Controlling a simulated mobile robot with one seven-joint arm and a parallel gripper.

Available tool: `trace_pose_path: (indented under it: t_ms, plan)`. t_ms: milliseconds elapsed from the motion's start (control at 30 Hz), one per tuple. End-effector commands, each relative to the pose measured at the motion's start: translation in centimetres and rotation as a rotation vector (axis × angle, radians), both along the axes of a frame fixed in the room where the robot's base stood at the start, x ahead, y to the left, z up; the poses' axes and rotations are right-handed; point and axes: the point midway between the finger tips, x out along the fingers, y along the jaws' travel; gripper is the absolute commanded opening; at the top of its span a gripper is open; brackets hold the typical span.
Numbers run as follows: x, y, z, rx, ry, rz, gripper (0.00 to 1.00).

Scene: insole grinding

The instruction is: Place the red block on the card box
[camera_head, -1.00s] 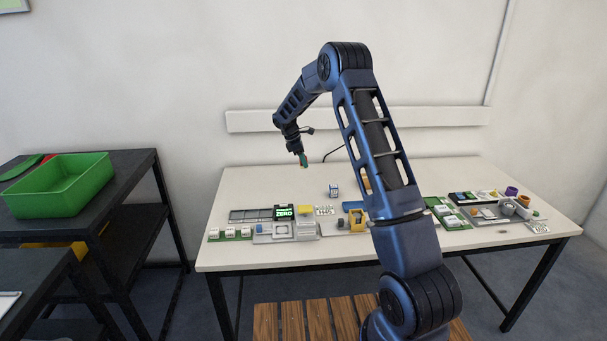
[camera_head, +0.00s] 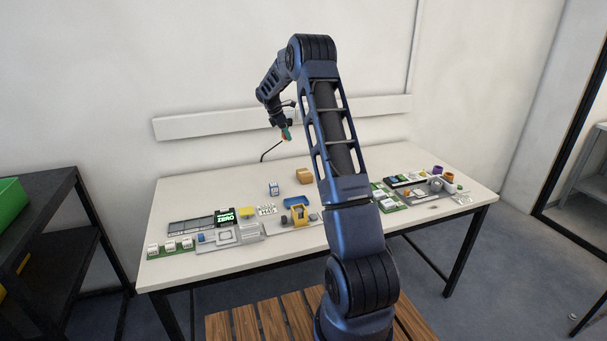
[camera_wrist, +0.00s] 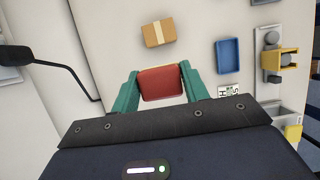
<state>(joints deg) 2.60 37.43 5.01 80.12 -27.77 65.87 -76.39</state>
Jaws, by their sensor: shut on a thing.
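The red block (camera_wrist: 161,83) is held between the two green fingers of my gripper (camera_wrist: 160,88) in the wrist view. In the head view my gripper (camera_head: 286,134) is raised above the far part of the table, and the block there is too small to make out clearly. The card box (camera_head: 304,176) is a small brown box on the table, to the right of and below my gripper in the picture. In the wrist view the card box (camera_wrist: 158,33), with a pale tape strip, lies just beyond the block and apart from it.
A blue tray (camera_wrist: 228,56) lies right of the card box. A small blue-white box (camera_head: 274,188) stands left of it. Grey and yellow devices (camera_head: 299,213) and a ZERO display (camera_head: 225,217) line the table's front. The back left of the white table (camera_head: 190,190) is clear.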

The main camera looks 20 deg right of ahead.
Motion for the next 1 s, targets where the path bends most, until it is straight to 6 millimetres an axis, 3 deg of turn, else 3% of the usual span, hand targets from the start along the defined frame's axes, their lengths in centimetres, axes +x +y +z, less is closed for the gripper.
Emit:
trace_pose_path:
  t_ms: [33,100,300,433,533,1000]
  plan:
    - [0.2,-2.1,0.3,0.0,-0.001,-0.006,0.22]
    - [0.3,-4.3,0.7,-0.002,-0.002,-0.006,0.22]
    - [0.3,-8.3,1.2,-0.006,0.0,-0.002,0.22]
    - [0.3,-9.2,0.8,-0.006,0.001,-0.001,0.22]
    - [0.3,-9.2,-0.8,-0.006,0.003,0.0,0.22]
    - [0.3,-9.1,-11.0,-0.006,0.003,-0.001,0.22]
